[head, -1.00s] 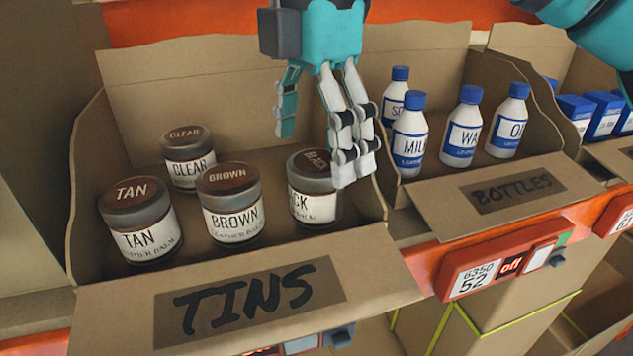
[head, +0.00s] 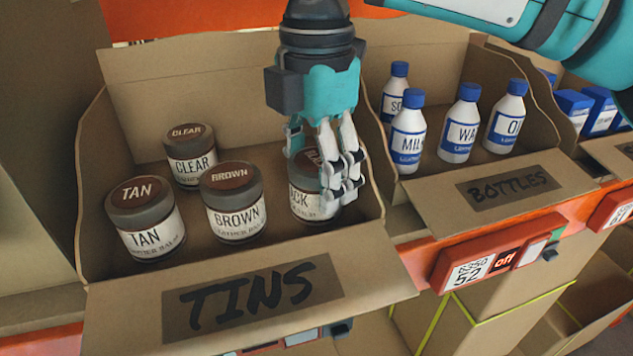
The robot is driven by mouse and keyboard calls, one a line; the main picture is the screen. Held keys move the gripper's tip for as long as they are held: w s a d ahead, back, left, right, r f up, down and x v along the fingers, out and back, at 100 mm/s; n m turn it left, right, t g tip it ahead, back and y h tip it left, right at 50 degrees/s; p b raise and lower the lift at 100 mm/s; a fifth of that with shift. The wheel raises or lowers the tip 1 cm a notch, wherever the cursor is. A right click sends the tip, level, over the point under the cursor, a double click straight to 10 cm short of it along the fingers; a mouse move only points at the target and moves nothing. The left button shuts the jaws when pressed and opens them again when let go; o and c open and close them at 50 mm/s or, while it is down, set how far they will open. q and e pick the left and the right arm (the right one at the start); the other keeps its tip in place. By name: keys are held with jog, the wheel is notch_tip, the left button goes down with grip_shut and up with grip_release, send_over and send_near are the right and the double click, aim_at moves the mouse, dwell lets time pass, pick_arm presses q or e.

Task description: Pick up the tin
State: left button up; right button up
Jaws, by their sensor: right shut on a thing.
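Several round tins with brown lids stand upright in the cardboard box marked TINS (head: 370,292) in the head view. They are the tan tin (head: 146,220), the clear tin (head: 190,155), the brown tin (head: 233,203) and the black tin (head: 306,203) at the right. My right gripper (head: 325,180) points down into the box and is shut on the black tin. Its fingers hide the right part of that tin's lid and label. The black tin appears to stand at the box floor. My left gripper is not in view.
A cardboard wall separates the tins from the box marked BOTTLES (head: 440,190), where several white bottles with blue caps (head: 462,125) stand. Blue boxes (head: 573,108) are at the far right. An orange shelf rail with a label display (head: 490,258) runs along the front.

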aim_at(315, 159)
jog(key=shift+c, duration=0.6)
jog(key=shift+r, duration=0.1)
jog(key=shift+r+b, duration=0.4)
jog(key=shift+r, duration=0.05)
notch_tip(315, 159, up, 2)
jog(key=shift+r+b, duration=0.15)
jog(key=shift+b, duration=0.5)
jog(key=s+d+b, duration=0.1)
jog(key=s+b, duration=0.1)
jog(key=s, duration=0.2)
jog(key=s+d+r+b, duration=0.1)
jog(key=s+d+b, duration=0.1)
jog(key=s, duration=0.3)
jog(key=s+d+b, duration=0.1)
jog(key=s+b, duration=0.1)
jog(key=s, duration=0.3)
jog(key=shift+d+r, duration=0.2)
jog(key=shift+d, duration=0.15)
jog(key=shift+s+d+r+b, duration=0.2)
jog(key=shift+s+b, duration=0.15)
jog(key=shift+s, duration=0.25)
jog(key=shift+d+f, duration=0.1)
